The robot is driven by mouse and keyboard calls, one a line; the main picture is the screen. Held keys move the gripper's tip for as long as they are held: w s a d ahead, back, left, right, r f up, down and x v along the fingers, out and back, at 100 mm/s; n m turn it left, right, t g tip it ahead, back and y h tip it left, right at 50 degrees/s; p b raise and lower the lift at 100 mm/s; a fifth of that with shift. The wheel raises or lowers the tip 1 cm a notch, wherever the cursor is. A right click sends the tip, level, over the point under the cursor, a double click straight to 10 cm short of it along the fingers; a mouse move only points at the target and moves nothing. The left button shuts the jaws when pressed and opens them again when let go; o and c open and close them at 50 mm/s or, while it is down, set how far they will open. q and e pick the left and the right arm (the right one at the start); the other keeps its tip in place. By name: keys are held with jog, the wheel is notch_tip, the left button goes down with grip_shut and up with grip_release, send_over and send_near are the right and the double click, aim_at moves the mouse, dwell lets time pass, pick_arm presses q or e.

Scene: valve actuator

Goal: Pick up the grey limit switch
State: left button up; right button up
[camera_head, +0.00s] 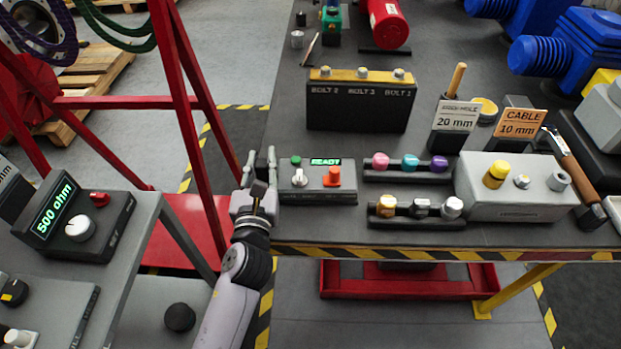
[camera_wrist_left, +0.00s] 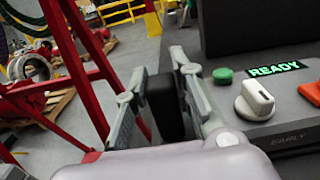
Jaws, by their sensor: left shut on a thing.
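My left gripper (camera_head: 261,156) is at the table's front left corner, just left of the grey box with the READY display. In the left wrist view, its two fingers (camera_wrist_left: 158,66) stand either side of a dark upright block (camera_wrist_left: 165,107), and the gripper is shut on it. The block looks dark grey to black, and I cannot tell from its shape alone whether it is the grey limit switch. Its lower end is hidden behind the gripper's body. My right gripper is not in view.
The READY box (camera_head: 318,181), with a white knob and red button, is close on the right. A red frame (camera_head: 178,90) rises at left, near a side bench with a 500 ohm box (camera_head: 80,225).

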pick_arm(q)
grip_shut()
jog(key=shift+r, duration=0.1)
dwell(0.4)
notch_tip(320, 180, up, 9)
jog(key=shift+f, duration=4.65)
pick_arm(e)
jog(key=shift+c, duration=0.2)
